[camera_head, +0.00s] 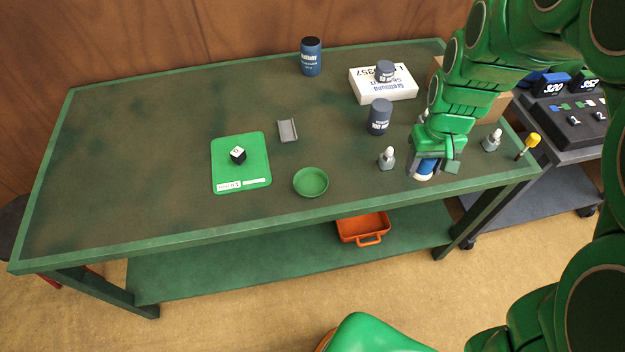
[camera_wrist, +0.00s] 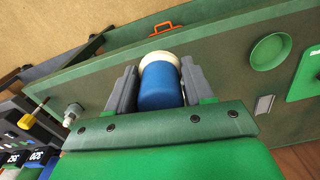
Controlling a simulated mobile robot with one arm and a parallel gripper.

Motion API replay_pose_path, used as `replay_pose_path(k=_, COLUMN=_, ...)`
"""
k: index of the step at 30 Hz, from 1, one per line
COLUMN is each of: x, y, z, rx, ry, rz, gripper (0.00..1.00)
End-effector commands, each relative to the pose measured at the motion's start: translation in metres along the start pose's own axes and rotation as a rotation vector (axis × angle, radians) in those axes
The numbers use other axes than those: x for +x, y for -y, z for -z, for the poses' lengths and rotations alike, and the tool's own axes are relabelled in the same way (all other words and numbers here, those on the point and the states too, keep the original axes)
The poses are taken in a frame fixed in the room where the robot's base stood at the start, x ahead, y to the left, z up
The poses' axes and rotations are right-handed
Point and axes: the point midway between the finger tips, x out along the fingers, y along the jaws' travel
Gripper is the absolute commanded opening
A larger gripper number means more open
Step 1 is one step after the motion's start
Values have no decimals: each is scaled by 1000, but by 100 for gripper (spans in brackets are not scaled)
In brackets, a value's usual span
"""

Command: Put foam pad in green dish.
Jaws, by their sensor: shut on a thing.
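My gripper (camera_head: 436,163) is over the right part of the green table, shut on a short blue cylinder (camera_wrist: 160,88) with a cream, foam-like end. This seems to be the foam pad; it also shows in the head view (camera_head: 425,168), partly hidden by my gripper. In the wrist view the two grey fingers of my gripper (camera_wrist: 160,72) press on its sides. I cannot tell whether it touches the table. The round green dish (camera_head: 311,182) is empty near the table's front edge, left of my gripper. It also shows in the wrist view (camera_wrist: 267,53).
A small grey bottle (camera_head: 388,158) and a dark can (camera_head: 380,117) stand between and behind. Another bottle (camera_head: 491,140) and a yellow-headed tool (camera_head: 529,145) are right. A green mat (camera_head: 241,175) holds a die (camera_head: 238,155). A white box (camera_head: 383,90) is behind.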

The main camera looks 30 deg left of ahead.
Motion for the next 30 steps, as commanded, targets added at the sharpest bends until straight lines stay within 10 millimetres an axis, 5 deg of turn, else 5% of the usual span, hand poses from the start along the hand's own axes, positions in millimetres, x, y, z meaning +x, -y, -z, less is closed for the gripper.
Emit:
replay_pose_path(k=18, x=-8, y=127, z=-46, rx=-285, ry=-1, rz=1, gripper=16)
replay_pose_path(k=30, x=-10, y=177, z=-82, rx=-426, ry=-1, rz=1, gripper=16)
